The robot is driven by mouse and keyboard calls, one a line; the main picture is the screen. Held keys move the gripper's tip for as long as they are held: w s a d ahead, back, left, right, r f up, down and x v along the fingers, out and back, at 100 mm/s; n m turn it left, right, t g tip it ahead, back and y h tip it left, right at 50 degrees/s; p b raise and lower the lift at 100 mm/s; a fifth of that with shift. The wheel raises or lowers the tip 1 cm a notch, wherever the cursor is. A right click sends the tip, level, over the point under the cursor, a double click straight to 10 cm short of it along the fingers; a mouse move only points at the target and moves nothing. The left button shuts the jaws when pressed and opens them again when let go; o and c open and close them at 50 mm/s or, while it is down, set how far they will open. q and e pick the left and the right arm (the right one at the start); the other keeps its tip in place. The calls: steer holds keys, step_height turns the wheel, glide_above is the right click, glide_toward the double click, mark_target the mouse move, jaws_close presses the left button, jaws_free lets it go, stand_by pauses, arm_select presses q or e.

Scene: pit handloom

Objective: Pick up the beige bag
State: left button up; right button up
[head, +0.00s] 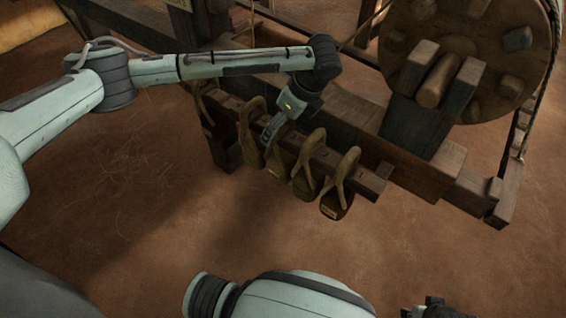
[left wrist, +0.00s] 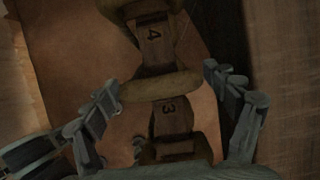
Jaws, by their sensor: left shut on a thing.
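Several brownish-beige bags with looped straps hang in a row along a wooden rail. My left gripper (head: 268,134) is at the rail among them. In the left wrist view, the beige bag (left wrist: 172,117) marked 3 is between the two fingers, and its tan strap spans the gap. The left gripper (left wrist: 170,95) is shut on it. In the head view, the gripper partly hides this bag. Another bag (left wrist: 155,42) marked 4 is just beyond it. The dark part at the bottom edge, likely my right gripper (head: 435,309), is cut off.
The wooden rail (head: 368,179) belongs to the loom frame. A large round wooden wheel (head: 400,45) stands at the upper right. Neighbouring bags (head: 340,195) hang close on the right. The brown earth floor (head: 130,190) is clear at the left and in front.

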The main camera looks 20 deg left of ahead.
arm_select(q)
steer(key=c, duration=0.7)
steer(key=shift+r, duration=0.15)
steer(key=shift+w+r, duration=0.1)
steer(key=shift+r, duration=1.65)
steer(key=s+a, duration=0.2)
steer(key=s, duration=0.3)
steer(key=s+a, duration=0.2)
steer(key=s, duration=0.4)
steer(key=s+a, duration=0.2)
steer(key=s, duration=0.4)
steer(key=shift+a+f, duration=0.1)
